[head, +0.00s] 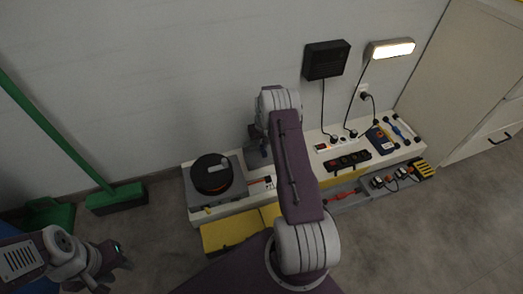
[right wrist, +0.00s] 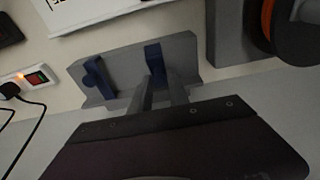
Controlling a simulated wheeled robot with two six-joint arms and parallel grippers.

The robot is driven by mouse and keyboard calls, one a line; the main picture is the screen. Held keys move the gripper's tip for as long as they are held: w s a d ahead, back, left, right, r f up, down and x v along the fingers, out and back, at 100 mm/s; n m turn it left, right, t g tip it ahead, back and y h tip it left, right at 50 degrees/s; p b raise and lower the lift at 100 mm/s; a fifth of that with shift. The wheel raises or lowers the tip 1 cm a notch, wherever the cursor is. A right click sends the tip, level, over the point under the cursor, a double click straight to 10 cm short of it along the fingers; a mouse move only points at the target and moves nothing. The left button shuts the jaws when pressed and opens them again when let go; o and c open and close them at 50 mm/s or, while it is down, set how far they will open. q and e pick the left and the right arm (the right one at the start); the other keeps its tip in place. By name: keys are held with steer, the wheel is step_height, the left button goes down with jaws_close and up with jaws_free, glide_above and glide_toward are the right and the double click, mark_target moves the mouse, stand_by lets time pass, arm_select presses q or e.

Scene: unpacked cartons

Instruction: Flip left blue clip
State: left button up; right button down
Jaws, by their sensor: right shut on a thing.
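In the right wrist view a grey holder (right wrist: 125,62) carries two blue clips. One blue clip (right wrist: 154,60) stands upright from the holder, nearer the black-and-orange reel. The other blue clip (right wrist: 98,77) sits farther left in this view, with a knob-like end. My right gripper (right wrist: 158,84) is shut on the clip nearer the reel; its finger ends cover the clip's lower part. In the head view the grey holder (head: 252,133) shows at the wall behind my right arm, which hides the right gripper's fingers. My left gripper (head: 122,257) is at lower left, far from the clips; its fingers are unclear.
A black reel (head: 211,173) stands on a grey base left of the holder. A power strip (head: 325,144) with cords lies right of my arm; its lit switch shows in the wrist view (right wrist: 36,77). A green broom (head: 117,198) leans at the left wall. Floor between is free.

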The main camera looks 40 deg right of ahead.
steer(key=shift+w+d+r+b, duration=0.2)
steer(key=shift+w+r, duration=0.1)
steer(key=shift+w, duration=0.3)
steer(key=shift+w+d+r+b, duration=0.15)
steer(key=shift+w+r, duration=0.15)
steer(key=shift+w, duration=0.25)
steer(key=shift+w+d+r+b, duration=0.2)
steer(key=shift+w+r, duration=0.1)
steer(key=shift+w, duration=0.3)
steer(key=c, duration=2.2)
jaws_free()
steer(key=c, duration=1.2)
jaws_free()
steer(key=shift+c, duration=0.2)
steer(key=r+p, duration=0.1)
steer(key=s+r+p, duration=0.1)
steer(key=p, duration=0.1)
steer(key=shift+a+r, duration=0.1)
steer(key=shift+r, duration=0.15)
steer(key=r+p, duration=0.1)
steer(key=p, duration=0.1)
steer(key=s+r+p, duration=0.1)
steer(key=r+p, duration=0.1)
steer(key=s+r+p, duration=0.1)
steer(key=p, duration=0.1)
steer(key=shift+a+r, duration=0.3)
steer(key=shift+a, duration=0.05)
